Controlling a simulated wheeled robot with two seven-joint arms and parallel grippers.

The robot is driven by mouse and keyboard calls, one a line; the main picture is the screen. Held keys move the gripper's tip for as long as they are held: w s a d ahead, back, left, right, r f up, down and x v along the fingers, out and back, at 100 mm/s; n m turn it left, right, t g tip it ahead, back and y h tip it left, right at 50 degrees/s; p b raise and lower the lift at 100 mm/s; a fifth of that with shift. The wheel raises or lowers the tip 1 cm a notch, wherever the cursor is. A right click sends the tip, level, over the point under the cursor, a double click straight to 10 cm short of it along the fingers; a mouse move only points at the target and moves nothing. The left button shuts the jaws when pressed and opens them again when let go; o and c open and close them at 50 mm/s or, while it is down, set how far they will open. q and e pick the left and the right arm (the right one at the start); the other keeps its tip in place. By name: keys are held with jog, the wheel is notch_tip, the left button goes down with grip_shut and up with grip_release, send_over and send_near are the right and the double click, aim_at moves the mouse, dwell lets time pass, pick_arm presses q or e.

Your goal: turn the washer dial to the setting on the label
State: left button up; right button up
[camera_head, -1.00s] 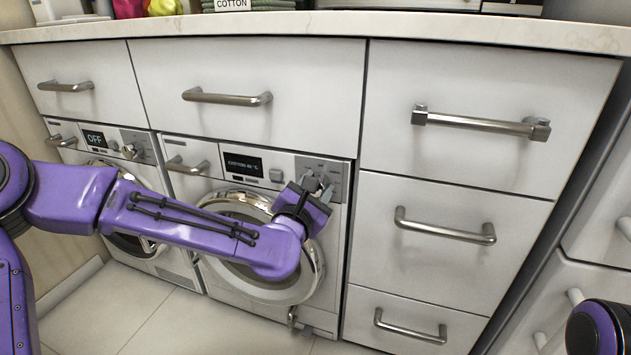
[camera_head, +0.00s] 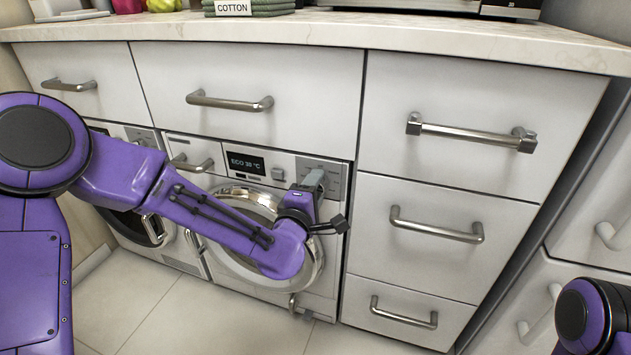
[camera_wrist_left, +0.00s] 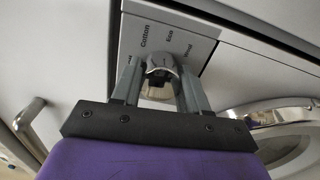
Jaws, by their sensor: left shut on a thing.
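The washer (camera_head: 268,278) on the right of the pair has a panel whose display (camera_head: 246,162) reads "ECO 30 °C". My left gripper (camera_head: 313,180) is at the panel's right end. In the left wrist view my left gripper (camera_wrist_left: 160,82) is shut on the round metal dial (camera_wrist_left: 160,66), a finger on each side. The label (camera_head: 233,8) on the folded green cloths reads "COTTON". My right gripper is out of view; only part of my right arm shows at the lower right.
A second washer (camera_head: 130,222) stands to the left, partly behind my left arm. Drawers with bar handles surround the machines, and a pale countertop (camera_head: 330,28) runs above. Bare tiled floor (camera_head: 150,315) lies in front.

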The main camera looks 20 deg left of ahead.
pick_arm(q)
jog(key=m+p, duration=0.2)
jog(key=m, duration=0.2)
jog(key=shift+r, duration=0.1)
jog(key=shift+m+p, duration=0.6)
jog(key=shift+m, duration=1.1)
jog(key=shift+f, duration=0.2)
jog(key=o, duration=1.1)
jog(key=shift+c, duration=0.2)
jog(key=s+p, duration=0.1)
jog(key=s, duration=0.9)
jog(key=shift+s+a, duration=0.2)
jog(key=shift+s, duration=0.1)
